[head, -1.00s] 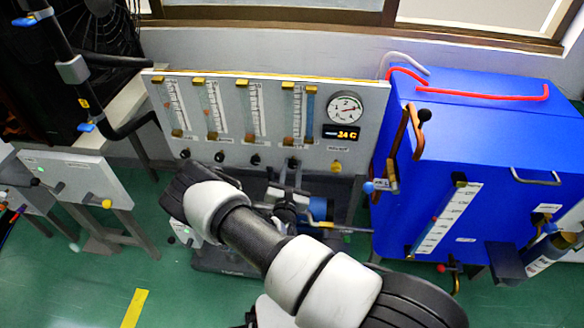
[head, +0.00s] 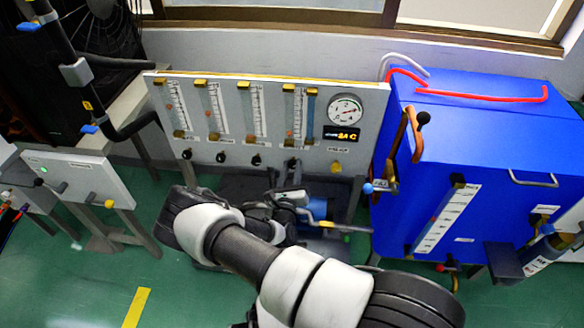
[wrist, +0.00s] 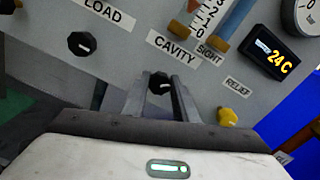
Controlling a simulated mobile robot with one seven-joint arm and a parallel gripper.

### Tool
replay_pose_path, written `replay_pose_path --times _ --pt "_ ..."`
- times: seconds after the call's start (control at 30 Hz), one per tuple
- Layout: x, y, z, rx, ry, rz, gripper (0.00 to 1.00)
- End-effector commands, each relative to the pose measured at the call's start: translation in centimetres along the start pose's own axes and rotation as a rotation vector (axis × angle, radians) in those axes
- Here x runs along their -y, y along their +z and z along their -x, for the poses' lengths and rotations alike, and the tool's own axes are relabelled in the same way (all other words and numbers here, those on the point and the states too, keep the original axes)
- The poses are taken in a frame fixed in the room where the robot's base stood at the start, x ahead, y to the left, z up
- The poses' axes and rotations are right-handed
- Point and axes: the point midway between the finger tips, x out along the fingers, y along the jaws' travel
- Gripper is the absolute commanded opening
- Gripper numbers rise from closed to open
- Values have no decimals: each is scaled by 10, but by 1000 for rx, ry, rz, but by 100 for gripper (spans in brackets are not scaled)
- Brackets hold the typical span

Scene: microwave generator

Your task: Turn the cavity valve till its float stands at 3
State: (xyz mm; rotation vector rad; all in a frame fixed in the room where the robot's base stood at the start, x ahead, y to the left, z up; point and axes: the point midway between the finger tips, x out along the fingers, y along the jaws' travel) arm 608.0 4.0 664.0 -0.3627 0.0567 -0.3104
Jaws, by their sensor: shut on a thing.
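The cavity valve is a small black knob with a white mark (wrist: 160,83), under the CAVITY label (wrist: 173,48) on the grey panel. In the head view the knob (head: 292,163) sits below the fourth tube from the left. My gripper (wrist: 161,88) points at the panel, with one finger on each side of the knob, shut on it. In the head view my gripper (head: 291,178) reaches up to the knob from below. The cavity tube (head: 290,115) stands above it; its float is too small to read against the scale. The wrist view cuts off most of the tube.
The black LOAD knob (wrist: 81,44) is left of the cavity knob, and the yellow relief knob (wrist: 227,117) is close on the right. A gauge (head: 344,110) and a 24 C display (head: 341,134) are on the panel. A blue cabinet (head: 480,150) stands at the right.

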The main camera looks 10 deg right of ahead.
Motion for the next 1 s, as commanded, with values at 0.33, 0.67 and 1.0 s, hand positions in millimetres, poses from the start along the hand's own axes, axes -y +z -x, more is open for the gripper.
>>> replay_pose_path --times 0.33,0.67,1.0 --pt "0 -2 1 -3 0 54 3" --pt "0 -2 1 -4 0 54 31" --pt "0 -1 0 -2 0 53 45"
